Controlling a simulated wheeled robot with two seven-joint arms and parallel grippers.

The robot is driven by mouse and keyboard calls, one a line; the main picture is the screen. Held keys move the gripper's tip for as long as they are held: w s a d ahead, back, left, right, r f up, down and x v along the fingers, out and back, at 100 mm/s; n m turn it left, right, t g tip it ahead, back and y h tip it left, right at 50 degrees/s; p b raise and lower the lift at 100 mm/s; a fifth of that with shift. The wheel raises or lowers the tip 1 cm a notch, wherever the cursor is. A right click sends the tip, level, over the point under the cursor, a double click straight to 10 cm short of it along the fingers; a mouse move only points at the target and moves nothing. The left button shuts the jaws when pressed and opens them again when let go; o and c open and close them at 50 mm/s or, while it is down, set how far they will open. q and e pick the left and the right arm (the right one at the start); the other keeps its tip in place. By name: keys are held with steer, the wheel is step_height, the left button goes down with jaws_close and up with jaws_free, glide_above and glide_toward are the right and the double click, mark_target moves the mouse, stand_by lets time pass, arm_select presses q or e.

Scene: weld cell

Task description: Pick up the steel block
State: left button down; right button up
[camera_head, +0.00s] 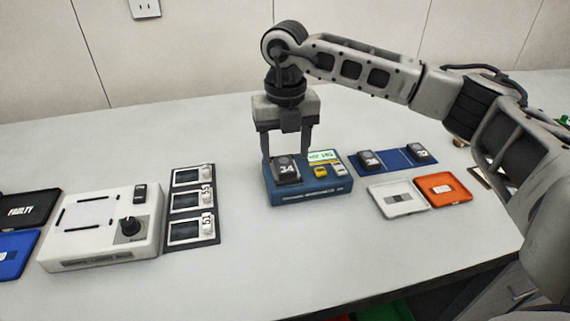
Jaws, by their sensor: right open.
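My right gripper (286,155) points down over the blue device (312,196) in the middle of the table. It is open, with one finger on each side of the back of a dark grey block marked 24 (286,172), which sits on the left part of the device. I cannot tell whether the fingers touch it. Two similar dark blocks, a left one (370,161) and a right one (419,153), sit on a blue mat (396,159) to the right. No label says steel, so I cannot tell for certain which block is the steel one. My left gripper is not in view.
The blue device has a small display (322,156) and a yellow part (320,171). A white tray (398,210) and an orange tray (442,202) lie to the right. A white machine with a knob (105,232) and a dark panel (192,242) stand left. The table front is clear.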

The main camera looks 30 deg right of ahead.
mark_target(285, 167)
steer(key=shift+w+f, duration=0.1)
steer(key=shift+f, duration=1.25)
steer(key=c, duration=1.3)
steer(key=shift+o, duration=0.2)
steer(key=shift+r, duration=0.15)
